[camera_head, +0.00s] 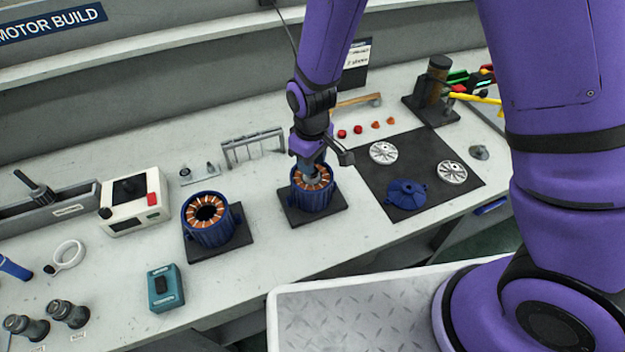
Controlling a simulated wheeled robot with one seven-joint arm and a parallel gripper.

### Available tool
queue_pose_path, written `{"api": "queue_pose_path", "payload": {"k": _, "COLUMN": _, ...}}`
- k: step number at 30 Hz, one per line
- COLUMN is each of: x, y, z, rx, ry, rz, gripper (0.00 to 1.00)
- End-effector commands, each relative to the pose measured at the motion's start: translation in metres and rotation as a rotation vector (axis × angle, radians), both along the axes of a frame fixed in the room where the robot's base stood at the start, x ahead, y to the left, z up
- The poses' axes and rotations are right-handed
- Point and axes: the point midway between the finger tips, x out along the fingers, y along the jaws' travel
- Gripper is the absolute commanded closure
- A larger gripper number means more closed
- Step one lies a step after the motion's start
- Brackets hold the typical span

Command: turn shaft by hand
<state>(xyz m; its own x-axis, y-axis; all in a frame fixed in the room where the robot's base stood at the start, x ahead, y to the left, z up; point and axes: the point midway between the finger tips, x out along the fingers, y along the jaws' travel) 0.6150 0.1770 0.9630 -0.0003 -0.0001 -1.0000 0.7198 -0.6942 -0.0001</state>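My gripper (316,160) points down directly over the right blue motor housing (312,200), at the housing's open top. A ring of copper windings shows around the opening. A small grey part, perhaps the shaft end, shows just under my gripper at the middle of the ring. My gripper hides most of it, and I cannot tell whether the fingers are closed on it. The housing stands upright on a dark square base (330,213). A second blue housing (208,219) with copper windings and an open, dark centre stands to the left on its own base.
A dark mat (420,152) at right holds two silver discs (383,152) and a blue end cover (407,194). A grey rack (254,146) stands behind the housings. A white control box (133,200) and teal box (164,287) are at left. Bench front is clear between housings.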

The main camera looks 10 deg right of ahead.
Motion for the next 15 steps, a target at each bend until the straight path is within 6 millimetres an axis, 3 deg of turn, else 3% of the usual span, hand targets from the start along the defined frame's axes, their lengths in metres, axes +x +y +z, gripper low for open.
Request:
{"api": "queue_pose_path", "payload": {"k": 5, "x": 0.0001, "y": 0.0001, "z": 0.0001, "rx": 0.0, "ry": 0.0, "rz": 0.0, "gripper": 0.64}}
{"api": "queue_pose_path", "payload": {"k": 10, "x": 0.0, "y": 0.0, "z": 0.0001, "rx": 0.0, "ry": 0.0, "rz": 0.0, "gripper": 1.0}}
{"api": "queue_pose_path", "payload": {"k": 15, "x": 0.0004, "y": 0.0001, "z": 0.0005, "rx": 0.001, "ry": -0.001, "rz": 0.013, "gripper": 1.0}}
